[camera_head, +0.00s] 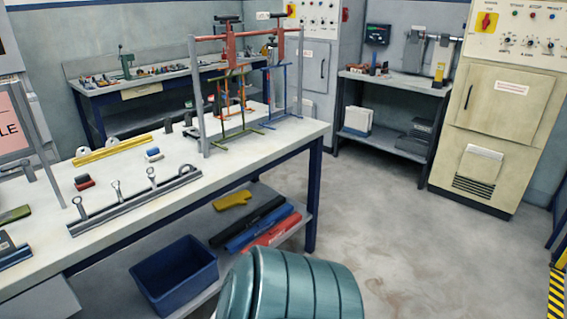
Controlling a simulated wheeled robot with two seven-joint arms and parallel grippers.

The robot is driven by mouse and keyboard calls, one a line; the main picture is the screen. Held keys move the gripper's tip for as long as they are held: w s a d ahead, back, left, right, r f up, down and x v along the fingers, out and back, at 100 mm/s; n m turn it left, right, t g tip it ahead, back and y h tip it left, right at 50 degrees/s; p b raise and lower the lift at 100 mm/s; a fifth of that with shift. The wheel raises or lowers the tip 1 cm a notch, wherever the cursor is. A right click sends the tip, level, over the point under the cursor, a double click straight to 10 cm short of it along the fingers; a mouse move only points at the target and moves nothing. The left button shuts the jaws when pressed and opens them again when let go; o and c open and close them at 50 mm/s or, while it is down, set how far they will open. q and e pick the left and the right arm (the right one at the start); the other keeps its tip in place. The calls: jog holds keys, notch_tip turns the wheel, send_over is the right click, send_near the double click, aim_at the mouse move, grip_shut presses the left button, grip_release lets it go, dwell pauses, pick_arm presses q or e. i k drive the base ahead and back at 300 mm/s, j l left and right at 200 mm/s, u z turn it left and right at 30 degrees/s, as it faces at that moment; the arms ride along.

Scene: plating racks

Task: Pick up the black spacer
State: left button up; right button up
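I cannot tell for sure which piece is the black spacer. A small black piece (82,178) lies with a red piece (86,185) on the left part of the white workbench (215,170). Two small dark upright pieces, one (168,126) left of the other (188,118), stand farther back near the frame rack. They are too small to make out clearly. Neither of my grippers is in view.
A grey bar with upright eye rods (135,205) lies along the bench's front edge. A yellow bar (110,149), a blue-and-white piece (153,154) and a rack frame (203,95) stand behind. A blue bin (175,275) is below. Floor is clear at right.

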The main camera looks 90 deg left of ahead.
aim_at(230, 232)
jog(key=u, duration=0.4)
jog(key=j+u, duration=0.1)
jog(key=u, duration=0.3)
jog(key=i+u, duration=0.1)
jog(key=u, duration=0.65)
jog(key=i+u, duration=0.15)
jog(key=u, duration=0.25)
jog(key=i+u, duration=0.2)
jog(key=u, duration=0.2)
jog(key=i+l+u, duration=0.1)
jog(key=u, duration=0.25)
jog(key=i+l+u, duration=0.15)
jog(key=u, duration=0.25)
jog(key=i+l+u, duration=0.5)
jog(key=l+u, duration=0.25)
jog(key=l, duration=0.15)
jog(key=i+l+u, duration=0.15)
jog(key=l+u, duration=0.4)
jog(key=l, duration=0.2)
jog(key=i+l, duration=0.1)
jog(key=l, duration=0.55)
jog(key=i+l, duration=0.1)
jog(key=l, duration=0.5)
jog(key=i+l+u, duration=0.1)
jog(key=l, duration=1.2)
jog(key=i+u, duration=0.05)
